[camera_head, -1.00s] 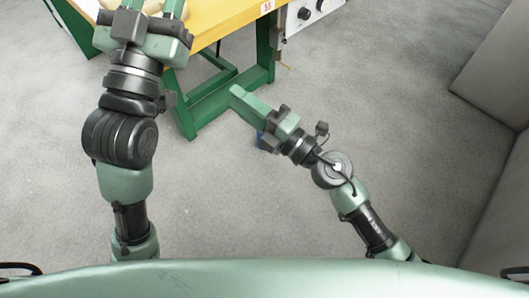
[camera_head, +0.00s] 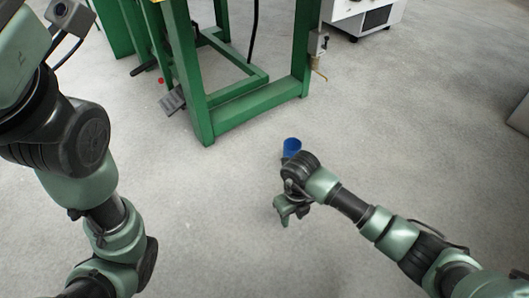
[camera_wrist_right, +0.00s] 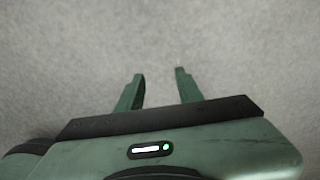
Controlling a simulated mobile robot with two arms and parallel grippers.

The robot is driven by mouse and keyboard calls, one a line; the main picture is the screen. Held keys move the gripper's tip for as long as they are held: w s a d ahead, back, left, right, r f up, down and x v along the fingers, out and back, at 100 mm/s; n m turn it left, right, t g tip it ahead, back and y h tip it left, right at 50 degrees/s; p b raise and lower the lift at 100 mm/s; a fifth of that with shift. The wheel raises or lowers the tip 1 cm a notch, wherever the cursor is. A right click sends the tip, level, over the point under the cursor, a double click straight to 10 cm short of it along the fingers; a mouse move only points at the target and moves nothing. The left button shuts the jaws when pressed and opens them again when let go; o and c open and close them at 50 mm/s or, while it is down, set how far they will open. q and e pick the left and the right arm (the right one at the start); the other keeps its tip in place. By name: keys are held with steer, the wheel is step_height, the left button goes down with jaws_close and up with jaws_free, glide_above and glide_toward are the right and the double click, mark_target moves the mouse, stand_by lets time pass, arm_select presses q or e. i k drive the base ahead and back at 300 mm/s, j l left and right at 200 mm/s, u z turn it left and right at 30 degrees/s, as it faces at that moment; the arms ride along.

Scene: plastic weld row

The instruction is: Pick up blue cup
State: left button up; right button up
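The blue cup (camera_head: 292,146) stands on the grey floor near the foot of the green table frame, in the head view. Its lower part is partly hidden behind my right wrist. My right gripper (camera_head: 284,212) points down, nearer to me than the cup and apart from it. In the right wrist view my right gripper (camera_wrist_right: 160,75) has its two fingers spread with only bare floor between them, and the cup does not show there. My left arm runs up the left side of the head view, and its gripper is out of frame.
The green table frame (camera_head: 245,114) stands just behind the cup, with a foot pedal (camera_head: 172,102) at its left leg. A white cabinet (camera_head: 366,17) on casters is at the back right. The floor right of the cup is clear.

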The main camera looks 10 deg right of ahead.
mark_target(292, 145)
steer(key=i+l+u, duration=0.1)
steer(key=l+u, duration=0.2)
steer(key=i+l+u, duration=0.1)
steer(key=l+u, duration=0.5)
steer(key=i+l, duration=0.15)
steer(key=l, duration=0.2)
steer(key=i+l, duration=0.15)
steer(key=l, duration=0.2)
steer(key=i+l+u, duration=0.1)
steer(key=l, duration=0.25)
